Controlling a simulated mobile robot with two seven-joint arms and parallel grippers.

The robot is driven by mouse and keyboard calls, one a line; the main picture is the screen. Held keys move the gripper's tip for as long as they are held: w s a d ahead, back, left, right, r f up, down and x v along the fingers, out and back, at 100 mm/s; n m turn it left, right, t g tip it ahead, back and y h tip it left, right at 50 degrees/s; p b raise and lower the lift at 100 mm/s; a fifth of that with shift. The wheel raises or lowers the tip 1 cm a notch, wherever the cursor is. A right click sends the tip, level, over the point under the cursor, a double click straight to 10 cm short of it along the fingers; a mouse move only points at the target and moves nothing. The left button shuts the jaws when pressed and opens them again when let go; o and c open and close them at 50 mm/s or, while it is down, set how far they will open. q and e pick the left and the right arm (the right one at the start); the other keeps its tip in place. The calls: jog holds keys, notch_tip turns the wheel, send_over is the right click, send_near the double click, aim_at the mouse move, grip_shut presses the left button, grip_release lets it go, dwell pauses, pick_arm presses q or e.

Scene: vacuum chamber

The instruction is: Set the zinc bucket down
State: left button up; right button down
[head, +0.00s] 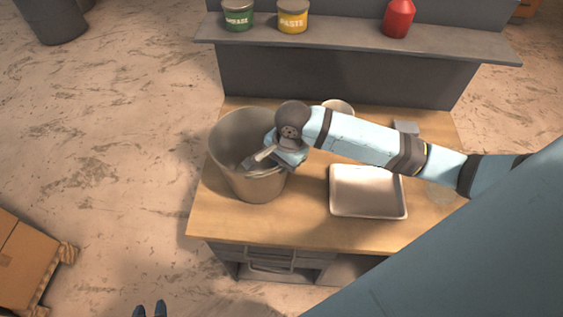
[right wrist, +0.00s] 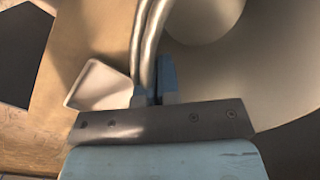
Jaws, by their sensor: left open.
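The zinc bucket (head: 262,187) is upright at the left part of the wooden workbench (head: 310,233). Whether its base touches the top or is just above it, I cannot tell. My right gripper (head: 272,157) reaches over the bucket's right side at the rim. In the right wrist view, the fingers of my right gripper (right wrist: 154,90) are closed around the shiny rim, with the bucket's inner wall (right wrist: 240,75) to the right. My left gripper (head: 150,309) shows only as two dark fingertips at the bottom edge, apart and empty, away from the bucket.
A white tray (head: 368,212) lies right of the bucket. A pale bowl (head: 338,106) and a grey block (head: 406,127) are behind my arm. The shelf (head: 350,45) holds a green tin (head: 238,16), a yellow tin (head: 293,17) and a red container (head: 398,19). Cardboard boxes (head: 30,255) stand left.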

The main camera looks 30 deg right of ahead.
jog(key=shift+f, duration=0.2)
jog(key=c, duration=1.4)
grip_release()
jog(key=shift+o, duration=0.2)
notch_tip(320, 180, up, 12)
jog(key=s+d+b, duration=0.1)
jog(key=shift+d, duration=0.25)
